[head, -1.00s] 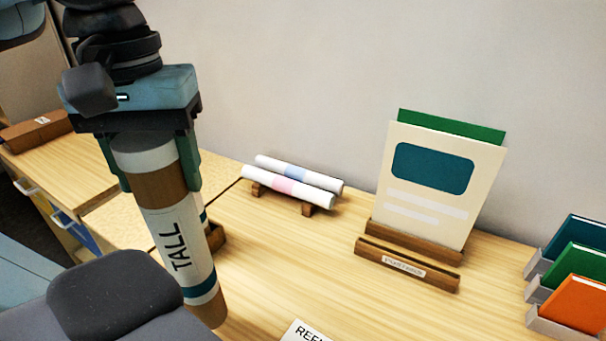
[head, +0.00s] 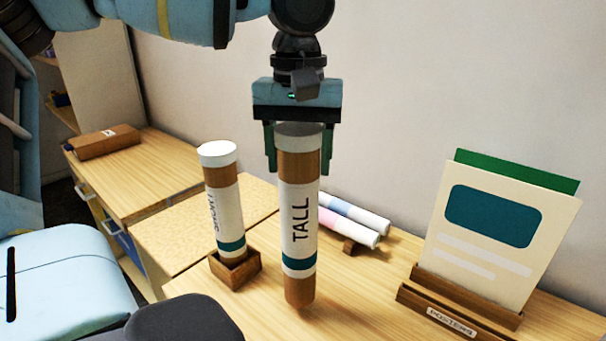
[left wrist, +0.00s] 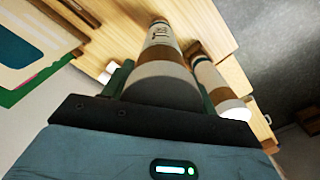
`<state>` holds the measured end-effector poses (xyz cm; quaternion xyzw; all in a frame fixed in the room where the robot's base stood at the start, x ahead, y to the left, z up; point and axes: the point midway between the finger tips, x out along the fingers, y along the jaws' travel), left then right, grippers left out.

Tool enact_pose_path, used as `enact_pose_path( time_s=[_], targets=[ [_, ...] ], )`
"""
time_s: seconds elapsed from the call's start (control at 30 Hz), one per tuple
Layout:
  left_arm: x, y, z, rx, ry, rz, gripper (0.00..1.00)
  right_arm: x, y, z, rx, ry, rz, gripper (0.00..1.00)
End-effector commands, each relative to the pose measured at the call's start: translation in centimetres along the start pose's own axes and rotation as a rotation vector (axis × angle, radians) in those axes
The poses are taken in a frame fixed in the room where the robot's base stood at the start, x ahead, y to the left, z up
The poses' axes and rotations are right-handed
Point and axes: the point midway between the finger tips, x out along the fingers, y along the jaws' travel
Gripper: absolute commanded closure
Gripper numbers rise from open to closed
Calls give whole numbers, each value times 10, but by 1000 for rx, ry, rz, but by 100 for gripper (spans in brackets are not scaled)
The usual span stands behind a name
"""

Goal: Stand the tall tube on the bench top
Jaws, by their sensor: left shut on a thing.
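The tall tube (head: 299,220) is brown with a white band marked TALL, a teal stripe and a white cap. My left gripper (head: 298,155) is shut on its upper part and holds it upright. The tube also shows in the left wrist view (left wrist: 161,60), between the green fingers of my left gripper (left wrist: 160,85). Its lower end appears over the bench top (head: 370,300); I cannot tell whether it touches. My right gripper is not in view.
A short tube (head: 225,200) stands in a wooden holder (head: 236,270) just left of the tall tube. Behind it, rolled papers (head: 350,222) lie on a rack. A poster stand (head: 437,312) with boards (head: 500,230) is at right. A brown box (head: 104,142) lies at far left.

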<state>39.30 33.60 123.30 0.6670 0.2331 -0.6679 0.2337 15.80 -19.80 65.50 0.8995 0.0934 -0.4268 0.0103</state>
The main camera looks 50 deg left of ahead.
Motion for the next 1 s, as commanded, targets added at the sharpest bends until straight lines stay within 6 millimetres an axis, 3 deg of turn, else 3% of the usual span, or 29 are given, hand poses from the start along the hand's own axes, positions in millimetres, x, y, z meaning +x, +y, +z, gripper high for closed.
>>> enact_pose_path(
  time_s=[0.13, 0.27, 0.57, 0.6, 0.77, 1.0],
  targets=[
    [11, 4, -6, 1, -2, -2, 81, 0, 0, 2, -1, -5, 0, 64],
    [28, 4, -6, 0, 0, -1, 100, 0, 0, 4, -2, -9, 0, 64],
    [36, 4, -6, -1, 1, 0, 100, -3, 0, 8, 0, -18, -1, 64],
    [36, 4, -6, -1, 1, 0, 40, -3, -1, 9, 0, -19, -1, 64],
    [36, 4, -6, -1, 1, 0, 21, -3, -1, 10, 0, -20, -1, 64],
    [36, 4, -6, -1, 1, 0, 21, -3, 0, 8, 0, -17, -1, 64]
  ],
)
